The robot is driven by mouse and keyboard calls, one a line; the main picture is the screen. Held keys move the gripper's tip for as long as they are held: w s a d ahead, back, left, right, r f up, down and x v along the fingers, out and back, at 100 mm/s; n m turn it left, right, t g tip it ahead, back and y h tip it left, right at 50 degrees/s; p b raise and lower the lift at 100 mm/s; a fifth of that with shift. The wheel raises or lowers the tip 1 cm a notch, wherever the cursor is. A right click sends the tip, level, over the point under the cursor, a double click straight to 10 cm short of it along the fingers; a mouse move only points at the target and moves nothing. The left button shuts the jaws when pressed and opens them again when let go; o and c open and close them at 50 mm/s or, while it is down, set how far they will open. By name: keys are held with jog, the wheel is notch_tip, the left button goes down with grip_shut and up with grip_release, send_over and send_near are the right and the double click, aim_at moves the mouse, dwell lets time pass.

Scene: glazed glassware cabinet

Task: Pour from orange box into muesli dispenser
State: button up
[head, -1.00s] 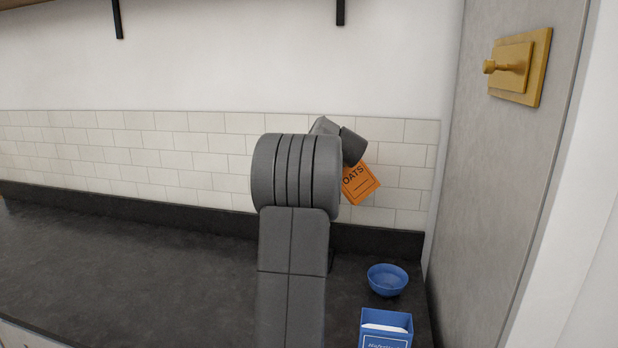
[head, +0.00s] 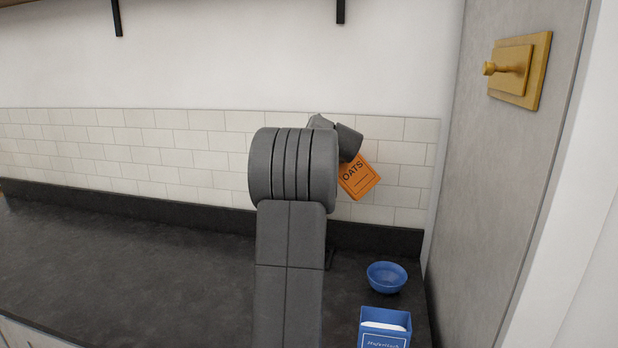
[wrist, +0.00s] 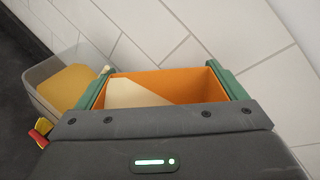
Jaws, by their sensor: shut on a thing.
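The orange box (head: 359,180), marked OATS, is held up tilted in front of the tiled wall in the head view. In the wrist view my gripper (wrist: 159,70) is shut on it, with one green finger on each side. The open top of the orange box (wrist: 188,88) shows pale contents lying slanted inside. A clear-walled container (wrist: 43,72) with yellow-orange contents stands left of the box in the wrist view, perhaps the muesli dispenser. A red and yellow part (wrist: 40,131) shows near it. In the head view my arm hides that area.
A blue bowl (head: 387,278) and an open blue box (head: 385,339) with white contents stand at the counter's right end. A grey side panel with a wooden knob plate (head: 520,69) rises beside them. The dark counter (head: 120,270) is clear on the left.

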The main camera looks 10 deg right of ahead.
jog(key=shift+r, duration=0.1)
dwell(0.3)
jog(key=shift+w+a+f+n+g+h+p, duration=0.15)
jog(key=shift+a+f+n+g+h+p, duration=0.25)
jog(key=shift+n, duration=0.3)
dwell(2.0)
jog(key=shift+w+a+r+n+g+h+p, duration=0.2)
jog(key=shift+n+g+h+p, duration=0.1)
jog(key=shift+n+h, duration=0.15)
dwell(3.0)
jog(key=shift+s+d, duration=0.1)
jog(key=shift+d, duration=0.05)
